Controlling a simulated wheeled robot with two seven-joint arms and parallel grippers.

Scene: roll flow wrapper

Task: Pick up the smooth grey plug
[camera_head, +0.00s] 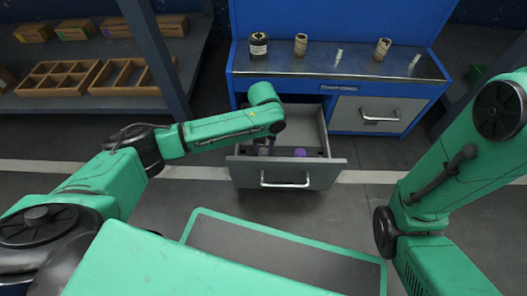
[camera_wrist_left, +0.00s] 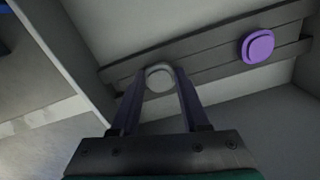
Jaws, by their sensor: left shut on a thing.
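The smooth grey plug (camera_wrist_left: 160,77) shows in the left wrist view as a round, pale grey top between my fingertips. My left gripper (camera_wrist_left: 159,88) is shut on it, with one finger on each side. The plug is at a dark grey slotted rack (camera_wrist_left: 205,66) inside the open drawer; I cannot tell whether it is still seated or raised. In the head view my left gripper (camera_head: 263,149) reaches down into the drawer (camera_head: 312,125), and the grey plug cannot be made out there. My right gripper is out of view; only its arm shows at the right.
A purple plug (camera_wrist_left: 258,46) stands in the same rack to the right; it also shows in the head view (camera_head: 300,153). The drawer front (camera_head: 286,172) and its side walls surround the gripper. Several small containers stand on the blue bench (camera_head: 320,62) above.

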